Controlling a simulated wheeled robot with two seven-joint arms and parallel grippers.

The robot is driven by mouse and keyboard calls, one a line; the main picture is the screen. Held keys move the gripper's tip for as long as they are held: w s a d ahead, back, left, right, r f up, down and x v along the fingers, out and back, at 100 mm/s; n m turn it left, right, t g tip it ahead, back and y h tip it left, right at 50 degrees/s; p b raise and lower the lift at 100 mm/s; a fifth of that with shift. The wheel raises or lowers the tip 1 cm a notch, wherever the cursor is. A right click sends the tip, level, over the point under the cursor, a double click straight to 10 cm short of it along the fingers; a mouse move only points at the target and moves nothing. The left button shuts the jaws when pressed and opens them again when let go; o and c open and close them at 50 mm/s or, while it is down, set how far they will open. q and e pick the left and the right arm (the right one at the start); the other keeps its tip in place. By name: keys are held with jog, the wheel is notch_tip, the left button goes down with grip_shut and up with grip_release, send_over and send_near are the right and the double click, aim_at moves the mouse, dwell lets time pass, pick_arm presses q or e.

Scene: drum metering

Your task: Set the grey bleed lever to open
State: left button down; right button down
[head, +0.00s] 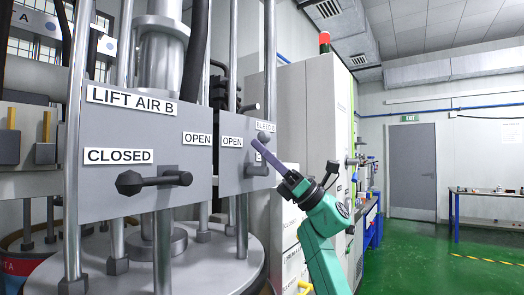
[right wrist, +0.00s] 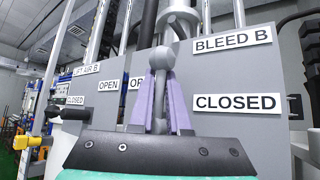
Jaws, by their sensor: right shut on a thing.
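The grey bleed lever (right wrist: 160,80) stands in front of the panel in the right wrist view, below the BLEED B label (right wrist: 232,43). A CLOSED label (right wrist: 236,103) is to its right, and an OPEN label (right wrist: 137,84), partly hidden by a finger, is to its left. My right gripper (right wrist: 161,90) has its purple fingers on either side of the lever and is shut on it. In the head view my right gripper (head: 260,145) reaches the panel at the BLEED label, covering part of the lever and its labels. My left gripper is not in view.
The LIFT AIR B panel (head: 145,130) is just to the left, with its own dark lever (head: 153,181) sticking out below the CLOSED label. Upright metal rods stand around the panels above a round drum plate (head: 140,270). A tall light cabinet (head: 312,110) stands behind my right arm.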

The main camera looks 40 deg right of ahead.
jog(key=shift+s+d+r, duration=0.2)
jog(key=shift+d+r, duration=0.05)
jog(key=shift+r, duration=0.1)
jog(key=c, duration=0.9)
grip_release()
jog(key=shift+w, duration=0.15)
jog(key=shift+f, duration=0.1)
jog(key=shift+a+f, duration=0.1)
jog(key=shift+a, duration=0.05)
jog(key=shift+f, duration=0.1)
jog(key=shift+s+d+f+b, duration=0.2)
jog(key=shift+f+b, duration=0.1)
jog(key=shift+b, duration=0.05)
jog(key=b+v, duration=0.6)
jog(key=v, duration=0.7)
jog(key=shift+s+d+f, duration=0.2)
